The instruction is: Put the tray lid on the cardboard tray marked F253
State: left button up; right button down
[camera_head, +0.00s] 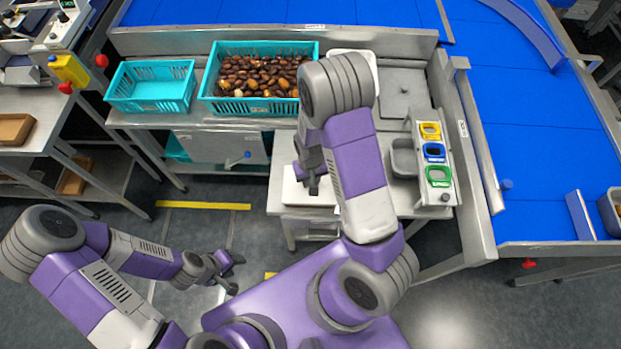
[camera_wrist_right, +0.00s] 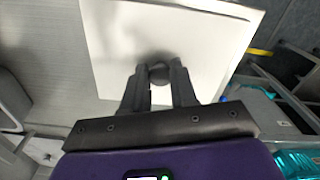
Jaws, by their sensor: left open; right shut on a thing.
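The tray lid is a flat white square plate (camera_wrist_right: 118,58) with a dark round knob (camera_wrist_right: 158,74) in the right wrist view. My right gripper (camera_wrist_right: 160,80) is shut on this knob. In the head view the lid (camera_head: 292,190) shows partly beside my right arm, over the small steel table; I cannot tell whether it touches the table. My right gripper (camera_head: 312,182) is partly hidden there. My left gripper (camera_head: 232,274) is open and empty, above the floor. A brown cardboard tray (camera_head: 14,130) lies on the left bench. No F253 mark is readable.
A teal crate of dates (camera_head: 210,85) and an empty teal crate (camera_head: 118,90) stand on the back bench. Yellow, blue and green rings sit on a panel (camera_head: 447,185) right of the lid. A blue conveyor (camera_head: 530,120) runs along the right. Floor left of the steel table is open.

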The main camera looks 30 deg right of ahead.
jog(key=shift+f+b, duration=0.6)
jog(key=shift+f, duration=0.1)
dwell(1.1)
jog(key=shift+c, duration=2.1)
grip_release()
jog(key=shift+r, duration=0.15)
jog(key=shift+r+p, duration=3.05)
jog(key=shift+r, duration=0.4)
jog(key=shift+f, duration=0.15)
